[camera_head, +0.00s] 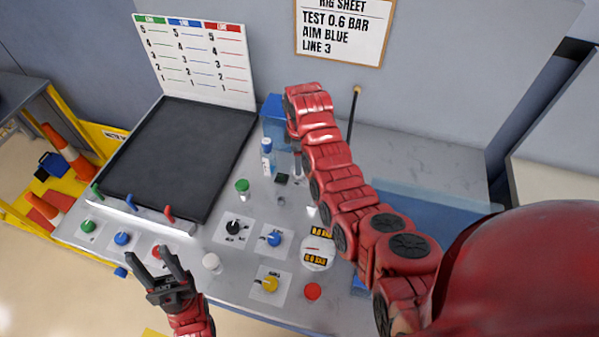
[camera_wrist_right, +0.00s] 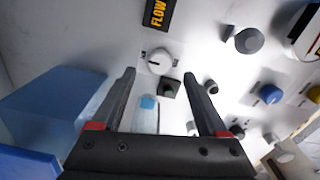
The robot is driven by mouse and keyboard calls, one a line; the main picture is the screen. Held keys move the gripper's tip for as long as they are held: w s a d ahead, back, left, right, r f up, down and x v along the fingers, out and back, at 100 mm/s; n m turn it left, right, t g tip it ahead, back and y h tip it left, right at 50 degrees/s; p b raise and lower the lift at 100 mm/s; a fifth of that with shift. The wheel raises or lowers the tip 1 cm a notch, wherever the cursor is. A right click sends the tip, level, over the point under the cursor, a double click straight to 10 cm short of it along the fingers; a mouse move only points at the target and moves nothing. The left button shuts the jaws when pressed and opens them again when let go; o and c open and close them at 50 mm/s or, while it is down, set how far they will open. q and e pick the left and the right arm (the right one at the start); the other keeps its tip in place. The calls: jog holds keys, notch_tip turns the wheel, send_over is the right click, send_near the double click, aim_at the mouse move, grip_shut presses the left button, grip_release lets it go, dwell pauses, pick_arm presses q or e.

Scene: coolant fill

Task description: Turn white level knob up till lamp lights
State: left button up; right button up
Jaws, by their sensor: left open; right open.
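In the right wrist view a white round knob (camera_wrist_right: 158,61) sits on the panel beyond my open right gripper (camera_wrist_right: 160,78), with nothing between the fingers touching it. A small dark square piece (camera_wrist_right: 170,88), possibly the lamp, lies close to it and shows no light; it seems to be the dark square (camera_head: 282,179) in the head view. Another white round knob or cap (camera_head: 212,263) stands near the bench's front edge. I cannot tell which one is the level knob. My left gripper (camera_head: 160,262) is open and empty by a red knob (camera_head: 158,251). My right arm hides its own gripper in the head view.
Black (camera_head: 233,228), blue (camera_head: 274,239) and yellow (camera_head: 269,284) knobs stand on the panel. A blue-capped bottle (camera_head: 267,158) and a green-capped jar (camera_head: 242,188) stand behind them. A black board (camera_head: 185,150) fills the left. A FLOW label (camera_wrist_right: 158,13) shows.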

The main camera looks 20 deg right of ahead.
notch_tip(320, 180, down, 3)
jog(key=shift+f+p, duration=0.2)
jog(key=shift+p, duration=0.4)
jog(key=shift+f, duration=0.9)
grip_shut()
